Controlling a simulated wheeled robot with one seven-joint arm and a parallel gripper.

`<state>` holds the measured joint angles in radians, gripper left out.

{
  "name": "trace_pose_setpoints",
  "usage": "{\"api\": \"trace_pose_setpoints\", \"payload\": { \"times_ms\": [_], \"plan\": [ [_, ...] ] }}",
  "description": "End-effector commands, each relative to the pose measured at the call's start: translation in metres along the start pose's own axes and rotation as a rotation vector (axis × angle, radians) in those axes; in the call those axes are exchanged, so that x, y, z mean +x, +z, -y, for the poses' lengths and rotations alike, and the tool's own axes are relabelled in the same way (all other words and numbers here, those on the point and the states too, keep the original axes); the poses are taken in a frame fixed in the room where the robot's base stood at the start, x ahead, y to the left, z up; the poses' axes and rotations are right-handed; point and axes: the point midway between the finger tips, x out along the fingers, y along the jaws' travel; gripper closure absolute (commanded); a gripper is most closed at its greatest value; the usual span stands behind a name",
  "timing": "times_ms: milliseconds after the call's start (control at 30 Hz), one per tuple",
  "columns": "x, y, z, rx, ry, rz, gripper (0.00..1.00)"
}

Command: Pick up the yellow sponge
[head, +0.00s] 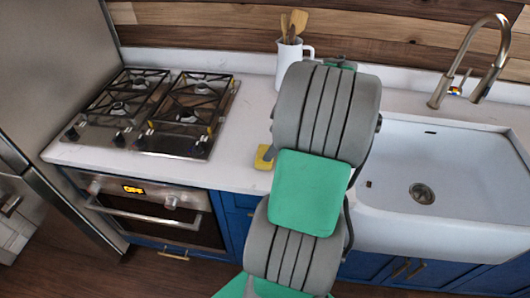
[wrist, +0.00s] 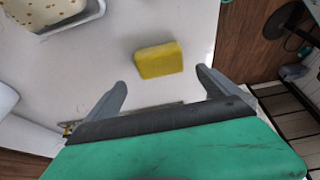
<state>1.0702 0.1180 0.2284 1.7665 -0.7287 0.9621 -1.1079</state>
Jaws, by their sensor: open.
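The yellow sponge (wrist: 158,60) lies on the white countertop in the wrist view, in front of my gripper (wrist: 161,84) and roughly in line with the gap between its fingers. The fingers are spread apart and empty, and the sponge sits just beyond their tips, not visibly touched. In the head view a small part of the sponge (head: 264,157) shows at the counter's front edge, left of my arm. My arm hides most of the gripper there; what looks like one grey finger shows near the sponge.
A gas hob (head: 151,110) is to the left, above an oven (head: 150,208). A white sink (head: 455,170) with a tap (head: 480,65) is to the right. A white mug with wooden utensils (head: 290,58) stands behind my arm. Bare countertop (head: 240,110) lies between hob and arm.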

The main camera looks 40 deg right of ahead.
Motion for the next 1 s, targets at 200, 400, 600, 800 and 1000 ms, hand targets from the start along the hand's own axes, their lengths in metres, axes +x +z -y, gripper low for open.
{"api": "trace_pose_setpoints", "payload": {
  "times_ms": [200, 400, 600, 800, 1000],
  "plan": [
    [0.032, 0.0, 0.002, 0.0, -0.007, 0.002, 0.0],
    [0.066, 0.003, 0.002, -0.001, -0.006, 0.002, 0.0],
    [0.071, 0.004, 0.001, -0.001, -0.001, 0.003, 0.0],
    [0.07, 0.004, 0.001, 0.0, -0.002, 0.003, 0.12],
    [0.07, 0.004, 0.001, 0.0, -0.002, 0.003, 0.29]
  ]
}}
